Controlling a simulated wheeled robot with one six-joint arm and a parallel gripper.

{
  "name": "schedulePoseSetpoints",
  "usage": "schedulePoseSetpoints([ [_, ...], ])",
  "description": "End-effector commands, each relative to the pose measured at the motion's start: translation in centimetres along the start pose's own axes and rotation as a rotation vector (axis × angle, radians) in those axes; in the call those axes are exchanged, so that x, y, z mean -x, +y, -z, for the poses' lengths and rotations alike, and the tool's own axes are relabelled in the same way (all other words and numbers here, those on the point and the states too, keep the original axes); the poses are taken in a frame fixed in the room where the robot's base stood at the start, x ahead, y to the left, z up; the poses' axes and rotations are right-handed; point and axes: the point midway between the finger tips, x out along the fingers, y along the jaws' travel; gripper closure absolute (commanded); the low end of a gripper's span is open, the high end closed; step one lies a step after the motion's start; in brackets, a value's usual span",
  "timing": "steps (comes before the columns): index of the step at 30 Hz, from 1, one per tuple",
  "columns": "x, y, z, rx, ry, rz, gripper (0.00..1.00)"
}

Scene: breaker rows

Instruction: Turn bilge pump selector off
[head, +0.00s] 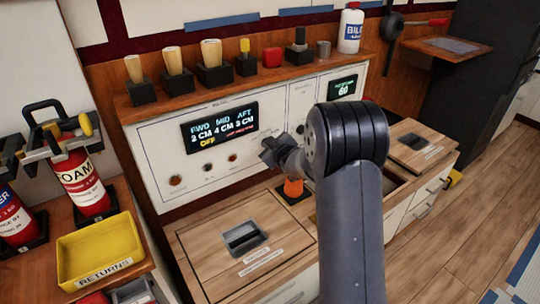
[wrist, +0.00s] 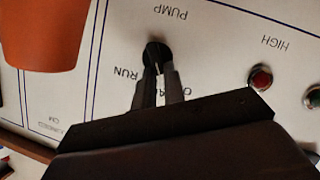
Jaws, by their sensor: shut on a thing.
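The bilge pump selector (wrist: 155,53) is a small round black knob on the white panel, under the upside-down label PUMP in the wrist view. RUN reads beside it; another label is partly covered by a finger. My gripper (wrist: 158,74) has its two grey fingers shut on the knob. In the head view my gripper (head: 272,152) is against the panel and hides the selector. The knob's pointing direction cannot be told. The panel display (head: 219,127) reads FWD 3 CM, MID 4 CM, AFT 3 CM, and OFF below.
An orange object (wrist: 42,30) stands close to my gripper, below it in the head view (head: 293,188). A red indicator (wrist: 260,77) labelled HIGH is nearby. A shelf above holds several stamp-like handles. A yellow tray (head: 99,250) sits at the left.

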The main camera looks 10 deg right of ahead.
Motion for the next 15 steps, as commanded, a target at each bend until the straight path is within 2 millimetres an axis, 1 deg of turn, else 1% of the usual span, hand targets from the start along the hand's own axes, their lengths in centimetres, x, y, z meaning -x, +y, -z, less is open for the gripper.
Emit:
schedulePoseSetpoints([
  [1,-0.28,-0.56,-0.61,0.022,0.003,-0.010,1.00],
  [15,-0.20,-0.85,-0.44,0.190,0.002,-0.079,1.00],
])
